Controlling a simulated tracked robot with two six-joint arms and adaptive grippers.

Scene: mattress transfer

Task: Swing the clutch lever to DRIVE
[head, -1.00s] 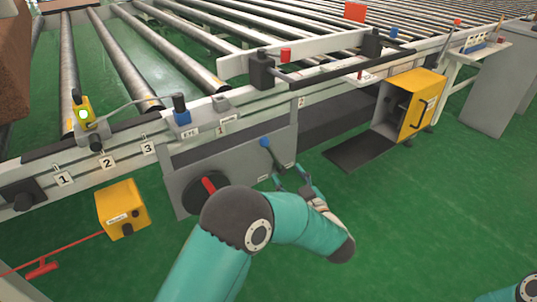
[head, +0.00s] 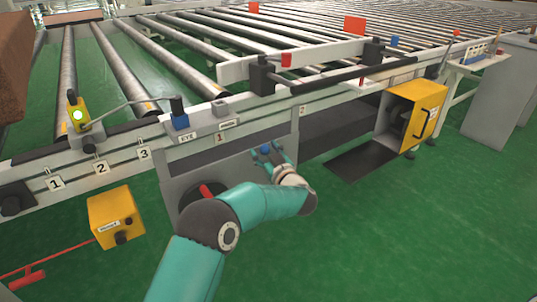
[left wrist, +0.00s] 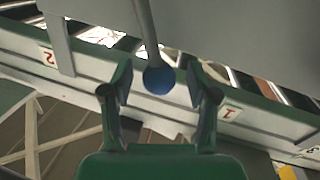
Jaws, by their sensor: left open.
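The clutch lever is a thin grey rod with a blue ball knob (left wrist: 160,79), seen in the left wrist view. In the head view the knob (head: 265,149) shows small at the front of the grey panel (head: 180,185) under the conveyor rail. My left gripper (left wrist: 160,100) is open, with a finger on each side of the knob. The knob lies between the fingertips, and I cannot tell whether either finger touches it. In the head view my left gripper (head: 266,152) partly covers the lever and its labels. My right gripper is not in view.
A dark round dial with a red handle (head: 206,190) sits beside my left forearm. A yellow box (head: 116,217) stands at the left. An open yellow cabinet (head: 418,113) stands at the right above a dark mat (head: 360,160).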

